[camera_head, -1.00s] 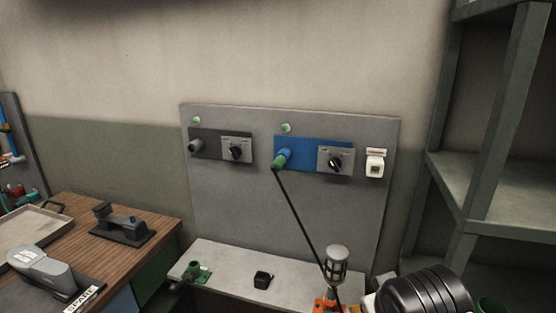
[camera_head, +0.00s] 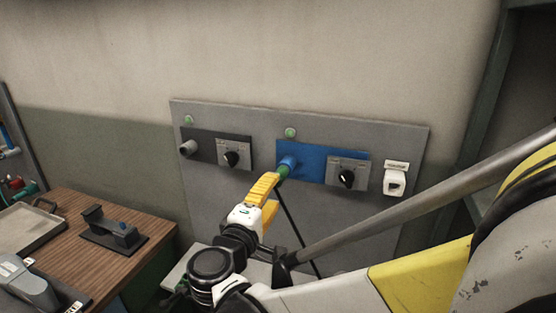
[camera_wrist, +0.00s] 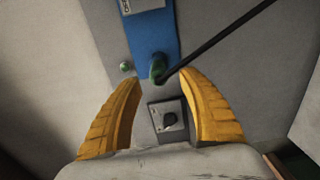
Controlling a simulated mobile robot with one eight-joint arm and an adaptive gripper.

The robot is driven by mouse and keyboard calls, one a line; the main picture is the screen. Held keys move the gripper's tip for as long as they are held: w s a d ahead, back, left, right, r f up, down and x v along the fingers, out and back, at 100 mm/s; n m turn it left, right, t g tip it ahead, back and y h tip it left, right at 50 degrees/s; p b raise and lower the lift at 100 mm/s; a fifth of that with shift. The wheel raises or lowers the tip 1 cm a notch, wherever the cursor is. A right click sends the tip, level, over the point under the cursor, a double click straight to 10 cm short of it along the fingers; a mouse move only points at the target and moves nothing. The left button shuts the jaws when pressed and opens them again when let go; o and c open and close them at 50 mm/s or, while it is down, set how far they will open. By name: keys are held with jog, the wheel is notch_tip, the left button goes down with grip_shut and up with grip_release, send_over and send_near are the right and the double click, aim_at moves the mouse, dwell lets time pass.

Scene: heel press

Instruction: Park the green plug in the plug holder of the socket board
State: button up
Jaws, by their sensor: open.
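The green plug (camera_head: 283,171) sits in the blue socket (camera_head: 289,162) on the blue panel of the socket board (camera_head: 225,196); a black cable hangs from it. It also shows in the wrist view (camera_wrist: 158,68), at the fingertip gap. My gripper (camera_head: 275,180) has yellow fingers, open, close to the plug. In the wrist view my gripper (camera_wrist: 160,77) has one finger on each side, with no clear contact on the plug. A white holder (camera_head: 395,183) with a small label above it, which looks like the plug holder, is at the board's right and appears empty.
A grey socket (camera_head: 188,147) and rotary switch (camera_head: 232,158) are left of the blue panel; another switch (camera_head: 346,178) is right of the plug. Green lamps (camera_head: 290,132) sit above. A wooden table (camera_head: 75,236) stands at left. The cable (camera_wrist: 225,38) crosses the wrist view.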

aim_at(281, 174)
jog(key=shift+a+r, duration=0.15)
jog(key=shift+a, duration=0.1)
jog(key=shift+x, duration=4.5)
jog(key=shift+b, duration=0.3)
grip_shut()
jog(key=shift+s, duration=0.2)
jog(key=shift+v, duration=2.85)
